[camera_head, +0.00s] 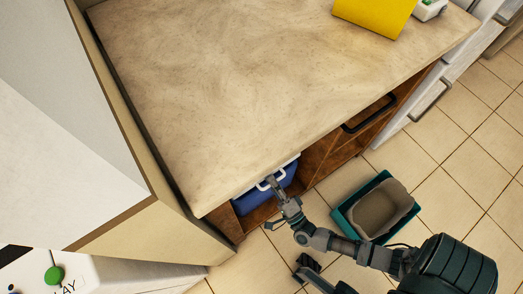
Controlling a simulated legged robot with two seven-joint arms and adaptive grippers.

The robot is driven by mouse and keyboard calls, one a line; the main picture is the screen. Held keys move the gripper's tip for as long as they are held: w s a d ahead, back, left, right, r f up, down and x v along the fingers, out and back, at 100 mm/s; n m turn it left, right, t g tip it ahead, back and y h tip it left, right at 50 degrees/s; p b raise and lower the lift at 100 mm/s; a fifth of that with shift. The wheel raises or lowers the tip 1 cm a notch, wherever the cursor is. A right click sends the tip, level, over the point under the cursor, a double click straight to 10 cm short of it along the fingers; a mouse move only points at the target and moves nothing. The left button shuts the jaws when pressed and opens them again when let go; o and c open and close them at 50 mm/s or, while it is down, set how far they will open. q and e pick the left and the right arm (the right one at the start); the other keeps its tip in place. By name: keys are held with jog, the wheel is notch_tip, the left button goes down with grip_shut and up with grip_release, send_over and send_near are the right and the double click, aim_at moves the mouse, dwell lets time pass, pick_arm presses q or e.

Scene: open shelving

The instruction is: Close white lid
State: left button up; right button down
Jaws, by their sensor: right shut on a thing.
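A blue box (250,202) stands in the open wooden shelf space under the counter. A narrow strip of its white lid (292,160) shows below the counter edge; most of the lid is hidden by the counter. A white handle (263,186) shows at the box's front. My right gripper (272,183) reaches in from the right and is shut on the white handle. Its fingertips are small and partly merge with the handle. A dark part of mine, possibly my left gripper (307,264), shows low in the view, away from the box; its jaws are unclear.
The stone countertop (240,80) overhangs the shelf. A yellow object (375,12) stands on it at the back right. A teal bin (349,218) stands on the tiled floor beside my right arm. A white cabinet (65,165) bounds the left.

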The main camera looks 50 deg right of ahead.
notch_tip(320, 180, down, 7)
jog(key=s+t, duration=0.1)
jog(key=shift+t, duration=0.3)
jog(key=shift+s+a+f, duration=0.1)
jog(key=shift+s+f, duration=0.05)
jog(key=c, duration=1.5)
grip_release()
jog(key=shift+f, duration=0.1)
